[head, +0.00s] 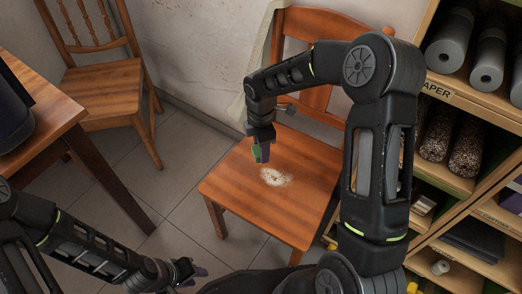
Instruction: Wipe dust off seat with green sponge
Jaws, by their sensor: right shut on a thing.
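The wooden chair's seat (245,195) is in the middle of the head view. A pale patch of dust (275,177) lies near the middle of the seat. My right gripper (262,148) is shut on the green sponge (256,153), of which only a small green part shows. It is over the back left part of the seat, left of and behind the dust. I cannot tell whether the sponge touches the seat. My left gripper (192,272) is low at the bottom of the view, in front of the chair and away from it; its fingers are too small to read.
A shelf unit (450,90) with grey rolls (450,40) stands close at the right. A wooden table (65,110) is at the left, with another chair (105,85) behind it. A pale cloth (257,60) hangs on the chair's back. Tiled floor (180,190) is clear between table and chair.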

